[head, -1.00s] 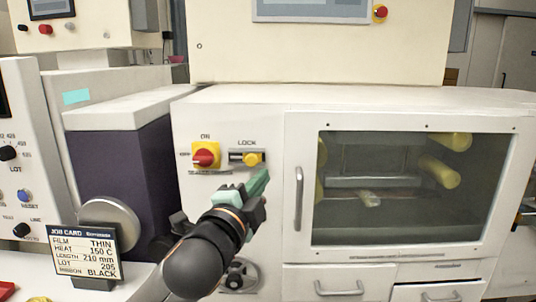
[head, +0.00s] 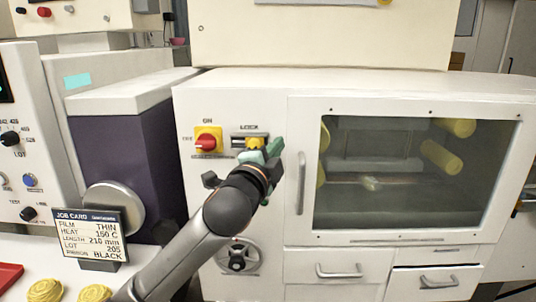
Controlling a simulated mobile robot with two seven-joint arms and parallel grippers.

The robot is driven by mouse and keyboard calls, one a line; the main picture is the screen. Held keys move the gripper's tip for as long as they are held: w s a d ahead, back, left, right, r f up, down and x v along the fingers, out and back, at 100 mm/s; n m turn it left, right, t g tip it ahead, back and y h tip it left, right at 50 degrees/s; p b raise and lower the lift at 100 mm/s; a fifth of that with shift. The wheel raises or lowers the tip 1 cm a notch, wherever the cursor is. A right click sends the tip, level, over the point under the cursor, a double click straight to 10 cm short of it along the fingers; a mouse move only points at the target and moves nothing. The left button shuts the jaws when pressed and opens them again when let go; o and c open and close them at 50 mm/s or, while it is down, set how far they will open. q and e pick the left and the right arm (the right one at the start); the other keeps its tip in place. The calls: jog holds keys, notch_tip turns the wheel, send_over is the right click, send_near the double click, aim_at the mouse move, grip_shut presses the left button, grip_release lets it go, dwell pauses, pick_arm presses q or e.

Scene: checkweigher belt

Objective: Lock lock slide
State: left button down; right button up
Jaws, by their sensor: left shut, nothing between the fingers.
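The lock slide (head: 253,142) is a yellow knob in a dark horizontal slot under the word LOCK on the white machine front. My left gripper (head: 269,149), with green fingers, is shut and empty. Its fingertips are at the knob's lower right and overlap it in the head view; I cannot tell whether they touch. The gripper hides part of the knob, so its exact place in the slot is hard to read. My right gripper is not in view.
A red rotary switch (head: 206,142) on a yellow plate sits left of the slide. A windowed door (head: 402,104) with a vertical handle (head: 301,183) is close on the right. A job card (head: 90,235) stands at the left.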

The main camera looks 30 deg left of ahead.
aim_at(249, 143)
pick_arm(q)
jog(key=shift+w+a+f, duration=0.1)
jog(key=shift+a+f, duration=0.1)
jog(key=shift+a, duration=0.75)
jog(key=shift+w+a+f, duration=0.1)
jog(key=shift+a+f, duration=0.1)
jog(key=shift+a, duration=0.75)
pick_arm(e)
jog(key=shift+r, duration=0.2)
pick_arm(q)
jog(key=s+a, duration=0.2)
jog(key=a, duration=0.1)
jog(key=shift+p, duration=0.35)
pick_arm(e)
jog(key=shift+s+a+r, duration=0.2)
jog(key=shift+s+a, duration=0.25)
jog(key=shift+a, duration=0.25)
pick_arm(q)
jog(key=shift+w+r, duration=0.1)
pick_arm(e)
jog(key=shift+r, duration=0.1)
